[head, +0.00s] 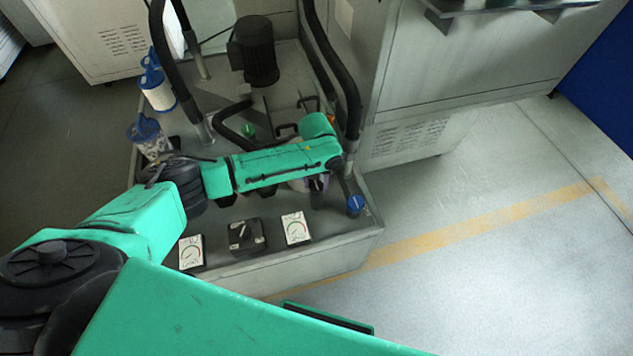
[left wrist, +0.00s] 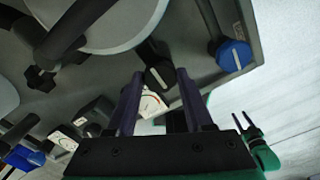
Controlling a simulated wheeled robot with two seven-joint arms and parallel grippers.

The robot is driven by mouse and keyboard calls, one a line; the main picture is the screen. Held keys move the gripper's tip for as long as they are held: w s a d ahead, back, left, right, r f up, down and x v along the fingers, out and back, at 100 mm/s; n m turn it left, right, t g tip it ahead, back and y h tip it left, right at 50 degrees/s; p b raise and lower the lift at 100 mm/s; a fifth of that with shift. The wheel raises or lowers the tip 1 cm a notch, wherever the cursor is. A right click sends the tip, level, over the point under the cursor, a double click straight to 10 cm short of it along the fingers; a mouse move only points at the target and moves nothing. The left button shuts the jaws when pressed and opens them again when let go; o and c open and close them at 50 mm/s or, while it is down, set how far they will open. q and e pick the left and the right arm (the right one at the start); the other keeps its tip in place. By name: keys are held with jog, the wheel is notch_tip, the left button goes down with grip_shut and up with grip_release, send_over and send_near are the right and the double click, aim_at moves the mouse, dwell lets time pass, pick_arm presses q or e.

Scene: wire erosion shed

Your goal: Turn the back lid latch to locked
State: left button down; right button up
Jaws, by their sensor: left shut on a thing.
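My left gripper (head: 318,184) reaches over the tank unit from the left, pointing down near its right front corner. In the left wrist view its two dark purple fingers (left wrist: 158,85) stand on either side of a black latch (left wrist: 157,68) beside a pale round lid (left wrist: 100,22), and are shut on it. In the head view my forearm hides most of the lid. I cannot read whether the latch is at locked. Another black knob (left wrist: 40,78) sits at the lid's left. My right gripper (left wrist: 247,123) shows small in the left wrist view, its prongs apart.
A blue-topped knob (head: 355,205) stands just right of my left gripper. Gauges (head: 191,252) (head: 296,228) and a black switch box (head: 246,236) line the front. Black hoses (head: 333,70), a motor (head: 256,52) and blue-white filters (head: 157,90) stand behind. The floor at right is clear.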

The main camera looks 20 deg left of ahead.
aim_at(316, 186)
pick_arm(q)
jog(key=shift+c, duration=1.4)
grip_release()
notch_tip(316, 186, up, 15)
jog(key=b, duration=0.1)
jog(key=shift+f, duration=0.15)
